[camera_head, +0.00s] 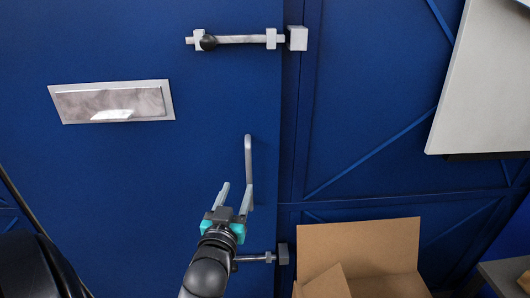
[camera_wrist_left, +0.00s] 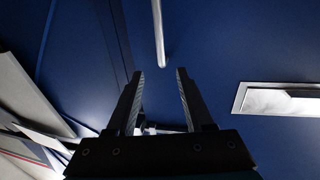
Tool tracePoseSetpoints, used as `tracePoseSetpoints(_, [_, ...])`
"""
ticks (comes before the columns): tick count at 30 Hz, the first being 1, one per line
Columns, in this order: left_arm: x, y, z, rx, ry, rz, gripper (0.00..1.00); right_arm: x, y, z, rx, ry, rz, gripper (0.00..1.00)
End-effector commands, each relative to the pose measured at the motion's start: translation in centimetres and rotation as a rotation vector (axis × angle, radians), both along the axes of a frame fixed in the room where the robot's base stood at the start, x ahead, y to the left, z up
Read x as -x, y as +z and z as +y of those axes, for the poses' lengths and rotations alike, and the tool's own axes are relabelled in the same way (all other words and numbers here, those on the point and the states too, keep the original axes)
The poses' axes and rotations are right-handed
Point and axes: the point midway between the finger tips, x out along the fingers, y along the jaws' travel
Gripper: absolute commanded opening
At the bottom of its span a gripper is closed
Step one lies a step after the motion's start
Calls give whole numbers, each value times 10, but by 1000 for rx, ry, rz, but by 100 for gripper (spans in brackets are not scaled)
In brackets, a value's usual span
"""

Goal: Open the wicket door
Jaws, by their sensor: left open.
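The blue wicket door (camera_head: 130,190) fills the left of the head view and looks flush with its frame. A vertical grey pull handle (camera_head: 248,158) is near its right edge. A bolt with a dark knob (camera_head: 208,42) is above, its rod end near a block (camera_head: 297,38) on the frame; I cannot tell if it enters. A lower bolt (camera_head: 255,257) is partly hidden by my arm. My left gripper (camera_head: 237,187) is open and empty at the handle's lower part. In the left wrist view, the handle (camera_wrist_left: 158,35) lies beyond the open fingertips (camera_wrist_left: 158,73). My right gripper is not in view.
A metal mail-slot plate (camera_head: 112,101) is on the door at left. An open cardboard box (camera_head: 360,247) stands at lower right. A pale panel (camera_head: 485,80) juts in at upper right. The blue wall (camera_head: 370,60) with diagonal braces continues right of the door.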

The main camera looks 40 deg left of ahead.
Motion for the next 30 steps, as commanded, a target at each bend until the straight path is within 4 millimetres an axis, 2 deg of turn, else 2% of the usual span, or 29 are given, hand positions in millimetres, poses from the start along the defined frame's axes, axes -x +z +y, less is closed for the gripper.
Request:
tracePoseSetpoints(5, [-19, 0, 10, -3, -1, -1, 52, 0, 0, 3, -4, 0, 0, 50])
tracePoseSetpoints(21, [-102, -1, 56, -2, -1, 1, 52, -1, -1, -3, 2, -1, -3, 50])
tracePoseSetpoints(30, [-127, -1, 69, 0, -2, 1, 52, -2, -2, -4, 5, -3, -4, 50])
